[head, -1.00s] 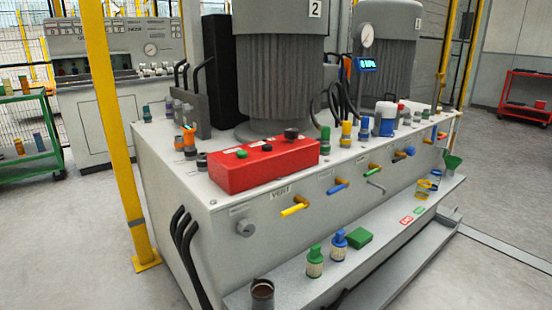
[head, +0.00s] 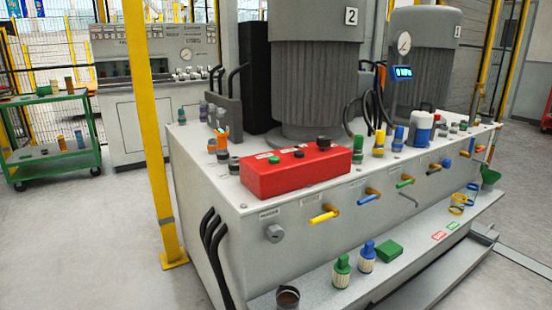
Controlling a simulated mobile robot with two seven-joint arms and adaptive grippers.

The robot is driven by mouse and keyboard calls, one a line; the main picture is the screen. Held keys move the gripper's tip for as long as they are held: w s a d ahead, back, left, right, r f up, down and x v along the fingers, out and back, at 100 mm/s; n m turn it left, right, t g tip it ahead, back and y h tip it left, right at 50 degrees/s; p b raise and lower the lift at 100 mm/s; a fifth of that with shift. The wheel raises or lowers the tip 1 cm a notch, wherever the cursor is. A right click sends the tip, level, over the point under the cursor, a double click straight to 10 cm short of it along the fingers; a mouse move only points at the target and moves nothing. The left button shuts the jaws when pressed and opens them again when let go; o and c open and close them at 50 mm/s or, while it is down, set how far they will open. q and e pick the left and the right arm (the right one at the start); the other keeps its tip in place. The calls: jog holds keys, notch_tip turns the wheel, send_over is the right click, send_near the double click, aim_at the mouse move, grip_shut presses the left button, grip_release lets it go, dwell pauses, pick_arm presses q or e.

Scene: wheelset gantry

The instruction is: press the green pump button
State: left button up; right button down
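The green pump button (head: 274,159) is a small round cap on top of a red control box (head: 309,170). The box lies on the front left of the grey pump unit's top (head: 225,177). To its right on the box are a small dark button (head: 299,154) and a larger black knob (head: 324,143). Nothing covers the green button. Neither of my grippers is in the head view.
A yellow post (head: 153,130) stands left of the unit. Valve levers (head: 324,217) stick out of its front face above a shelf (head: 408,258) with bottles and a cup. A green cart (head: 52,145) stands far left. Grey floor at left is clear.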

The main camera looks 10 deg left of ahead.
dwell(0.3)
pick_arm(q)
grip_shut()
dwell(1.3)
